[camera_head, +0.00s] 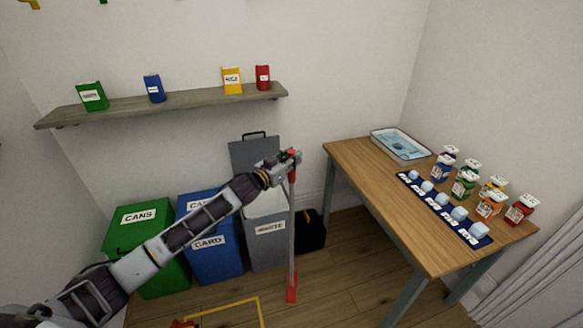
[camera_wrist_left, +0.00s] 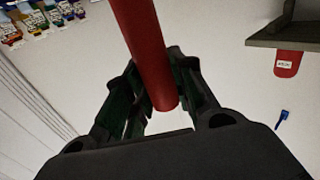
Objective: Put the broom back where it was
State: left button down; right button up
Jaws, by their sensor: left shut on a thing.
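The broom (camera_head: 292,230) stands upright, with a grey shaft, a red upper end and a small red foot (camera_head: 291,290). My left gripper (camera_head: 290,163) is shut on its red upper part, in front of the grey waste bin. In the left wrist view the red handle (camera_wrist_left: 145,45) runs between the two fingers (camera_wrist_left: 152,100). I cannot tell whether the foot touches the floor. My right gripper is not in view.
Green (camera_head: 140,220), blue (camera_head: 205,262) and grey (camera_head: 267,245) bins stand against the wall under a shelf (camera_head: 190,100). A black box (camera_head: 311,232) sits right of them. A wooden table (camera_head: 375,190) with jars stands at right. Yellow tape (camera_head: 258,305) marks the floor.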

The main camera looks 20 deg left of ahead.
pick_arm(q)
jog(key=shift+f, duration=1.9)
jog(key=c, duration=1.2)
grip_release()
jog(key=shift+f, duration=0.1)
